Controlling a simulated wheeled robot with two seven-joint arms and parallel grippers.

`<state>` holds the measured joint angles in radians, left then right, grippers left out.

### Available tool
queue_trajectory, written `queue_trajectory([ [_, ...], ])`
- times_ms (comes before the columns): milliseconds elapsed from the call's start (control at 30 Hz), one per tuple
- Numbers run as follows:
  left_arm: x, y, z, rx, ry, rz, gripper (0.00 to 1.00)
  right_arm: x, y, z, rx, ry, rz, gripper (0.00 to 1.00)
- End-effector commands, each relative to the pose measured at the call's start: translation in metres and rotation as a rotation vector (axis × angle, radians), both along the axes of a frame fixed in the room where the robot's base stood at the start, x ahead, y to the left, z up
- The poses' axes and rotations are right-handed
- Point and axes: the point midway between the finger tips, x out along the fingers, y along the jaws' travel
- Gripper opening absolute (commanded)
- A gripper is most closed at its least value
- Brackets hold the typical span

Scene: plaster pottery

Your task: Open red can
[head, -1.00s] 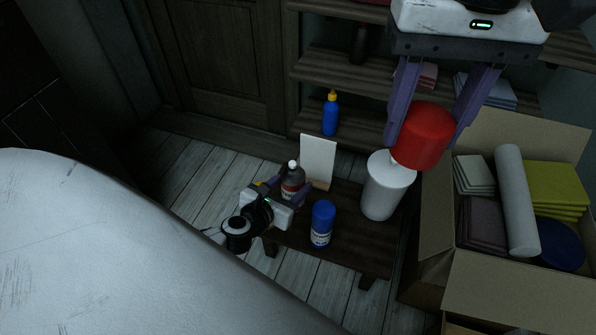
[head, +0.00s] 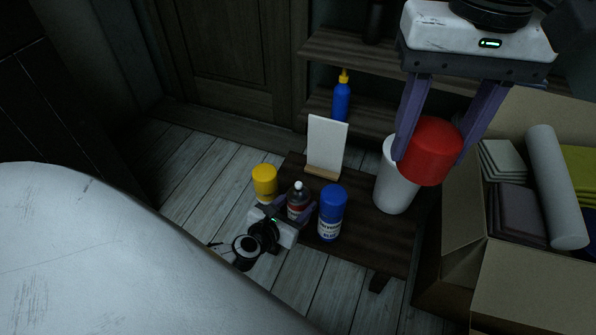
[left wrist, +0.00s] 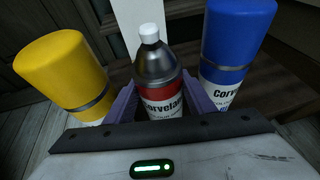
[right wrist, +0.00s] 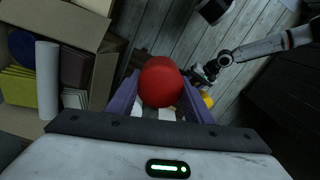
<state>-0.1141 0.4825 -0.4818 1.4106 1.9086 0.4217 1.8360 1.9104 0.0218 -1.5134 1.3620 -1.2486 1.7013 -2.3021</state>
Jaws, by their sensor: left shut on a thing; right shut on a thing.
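The red can (head: 298,202) is a spray can with a red label and a bare white nozzle. It stands upright between the fingers of my left gripper (head: 295,210), which is shut on it. In the left wrist view, the can (left wrist: 158,78) shows its grey shoulder and nozzle with no cap on. My right gripper (head: 430,150) is shut on a red cap (head: 432,142), held off to the right of the can, high in front of a white cylinder (head: 395,190). The cap (right wrist: 160,82) also fills the space between the fingers in the right wrist view.
A yellow-capped can (head: 265,180) and a blue-capped can (head: 331,215) flank the red can closely. A white card (head: 326,143) on a wooden stand is behind. An open cardboard box (head: 530,275) of folded goods is at right. A blue bottle (head: 342,102) stands farther back.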

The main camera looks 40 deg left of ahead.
Motion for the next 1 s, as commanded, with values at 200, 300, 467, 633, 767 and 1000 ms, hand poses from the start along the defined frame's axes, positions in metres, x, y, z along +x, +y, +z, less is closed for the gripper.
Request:
queue_trajectory([
  [200,0.001,0.000,0.003,0.000,-0.004,0.000,0.09,0.000,0.000,0.001,0.001,-0.001,0.000,0.19],
  [300,0.001,0.000,-0.001,0.000,-0.004,0.000,0.09,0.000,0.000,-0.002,0.000,0.000,0.000,0.19],
  [467,0.000,0.000,-0.003,0.001,-0.001,-0.001,0.57,0.000,0.000,-0.002,0.001,-0.001,0.000,0.19],
  [633,0.000,0.000,-0.003,0.001,-0.001,0.000,0.57,0.000,0.000,-0.002,0.001,-0.001,0.000,0.19],
  [767,0.000,0.000,0.000,0.001,-0.001,0.000,0.57,0.000,0.000,0.000,0.001,-0.001,0.000,0.19],
  [1000,-0.031,-0.003,0.016,-0.001,0.005,-0.001,0.57,0.000,0.000,0.016,0.001,-0.001,0.000,0.19],
])
